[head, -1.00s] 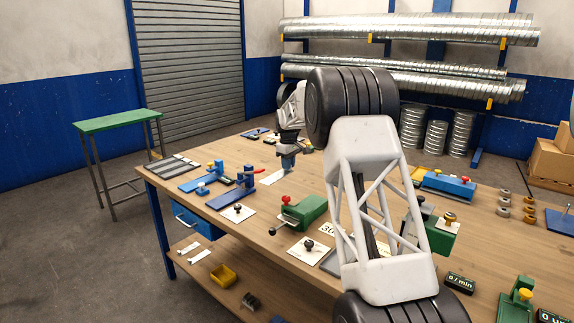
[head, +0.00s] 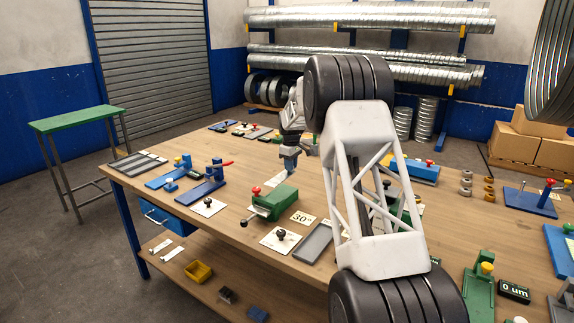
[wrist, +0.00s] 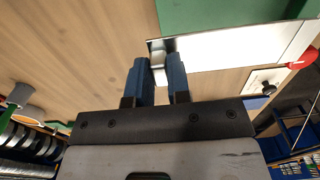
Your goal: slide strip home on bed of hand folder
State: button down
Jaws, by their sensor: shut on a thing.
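A thin bright metal strip (wrist: 235,48) runs right from my gripper in the wrist view. In the head view the strip (head: 275,181) is a small pale patch behind the green hand folder (head: 270,203). My gripper (wrist: 159,60) is shut on the strip's near end, its blue jaws pointing down at the bench; it also shows in the head view (head: 289,168). The folder's green body (wrist: 225,14) fills the top of the wrist view, close along the strip. The strip's far end and any contact with the folder's bed cannot be made out.
A blue tool with a red handle (head: 208,186) stands left of the folder. White plates with black knobs (head: 208,207) and a 30° card (head: 303,218) lie around it. A grey tray (head: 314,243) is nearer. My arm hides part of the wooden bench (head: 345,270).

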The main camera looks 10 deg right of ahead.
aim_at(283, 176)
jog(key=shift+f, duration=0.2)
jog(key=shift+f, duration=2.85)
jog(key=shift+s+a+f, duration=0.15)
jog(key=shift+s+a, duration=0.75)
jog(key=shift+s+a+f, duration=0.15)
jog(key=shift+s+a, duration=0.75)
jog(key=shift+s+a, duration=0.1)
jog(key=shift+a, duration=0.05)
jog(key=shift+c, duration=2.2)
grip_release()
jog(key=shift+r, duration=3.5)
